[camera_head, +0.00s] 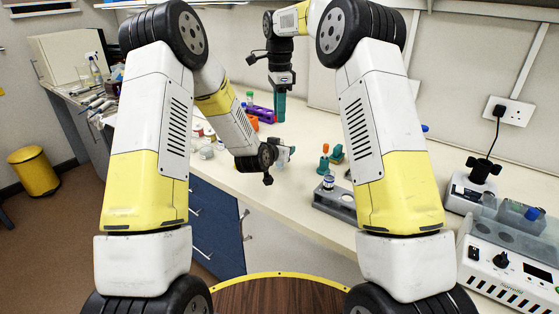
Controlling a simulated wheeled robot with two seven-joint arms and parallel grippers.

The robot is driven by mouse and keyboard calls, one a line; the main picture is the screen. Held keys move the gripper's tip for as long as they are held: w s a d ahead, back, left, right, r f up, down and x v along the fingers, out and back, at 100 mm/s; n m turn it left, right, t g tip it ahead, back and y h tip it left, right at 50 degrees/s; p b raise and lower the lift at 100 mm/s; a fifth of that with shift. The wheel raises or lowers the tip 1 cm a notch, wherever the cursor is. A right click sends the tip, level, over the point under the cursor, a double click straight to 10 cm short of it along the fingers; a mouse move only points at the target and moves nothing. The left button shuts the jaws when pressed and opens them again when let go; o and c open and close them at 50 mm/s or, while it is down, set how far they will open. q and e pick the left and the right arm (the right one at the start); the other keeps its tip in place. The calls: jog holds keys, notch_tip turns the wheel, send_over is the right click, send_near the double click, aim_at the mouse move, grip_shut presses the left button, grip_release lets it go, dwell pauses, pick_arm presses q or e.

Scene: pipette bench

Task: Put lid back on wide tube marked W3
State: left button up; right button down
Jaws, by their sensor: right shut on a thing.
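My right gripper (281,118) points down above the back of the bench. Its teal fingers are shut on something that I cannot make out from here. My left gripper (287,153) is near the bench's front edge, pointing right; its finger gap is too small to judge. A wide tube (328,183) with a white and dark-blue look stands upright in a grey rack (346,213), below and right of both grippers. The W3 mark cannot be read on any tube, and no lid can be made out in the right fingers. My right arm hides part of the rack's surroundings.
A purple rack (262,113) stands at the back. Orange and teal items (324,158) stand behind the grey rack. A device with a knob (500,260) and a blue-topped item (532,214) are at the right. Small glassware (206,151) lies left of my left gripper.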

pick_arm(q)
grip_shut()
dwell(1.4)
